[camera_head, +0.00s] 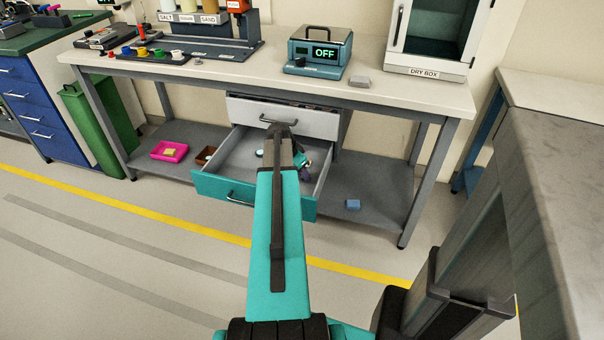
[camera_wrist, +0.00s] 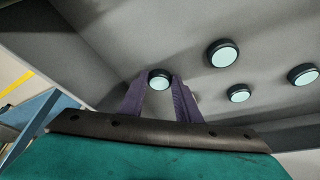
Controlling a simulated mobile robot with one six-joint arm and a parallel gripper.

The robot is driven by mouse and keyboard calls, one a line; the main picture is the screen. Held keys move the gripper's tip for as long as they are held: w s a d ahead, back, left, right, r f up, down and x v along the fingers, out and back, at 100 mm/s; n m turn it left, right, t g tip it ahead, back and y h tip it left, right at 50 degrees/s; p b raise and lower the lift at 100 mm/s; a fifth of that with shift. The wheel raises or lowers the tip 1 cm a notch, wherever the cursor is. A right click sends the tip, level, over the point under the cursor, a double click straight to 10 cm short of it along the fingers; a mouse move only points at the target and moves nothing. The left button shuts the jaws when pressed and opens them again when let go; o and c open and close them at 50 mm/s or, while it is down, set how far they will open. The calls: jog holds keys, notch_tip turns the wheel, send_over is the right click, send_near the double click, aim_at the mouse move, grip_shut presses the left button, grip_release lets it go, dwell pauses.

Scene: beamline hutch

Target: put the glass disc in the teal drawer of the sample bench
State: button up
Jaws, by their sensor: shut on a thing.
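The teal drawer (camera_head: 212,187) of the sample bench (camera_head: 420,92) is pulled open, its grey inside facing up. In the wrist view my gripper (camera_wrist: 160,82) is shut on a small glass disc (camera_wrist: 159,76) with a dark rim and pale face. It is over or inside the open drawer, and I cannot tell whether the held disc touches the drawer floor. Several similar discs lie apart on the grey drawer floor (camera_wrist: 190,20), one of them (camera_wrist: 223,54) to the right of my fingers. In the head view my arm hides part of the drawer and most of the gripper.
A white drawer (camera_head: 310,122) sits above the teal one. A dry box (camera_head: 393,66) and a device reading OFF (camera_head: 300,66) stand on the bench top.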

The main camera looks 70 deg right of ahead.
jog(key=o, duration=1)
jog(key=shift+r, duration=0.1)
jog(key=p+v, duration=0.1)
jog(key=v, duration=1.1)
jog(key=shift+w, duration=0.1)
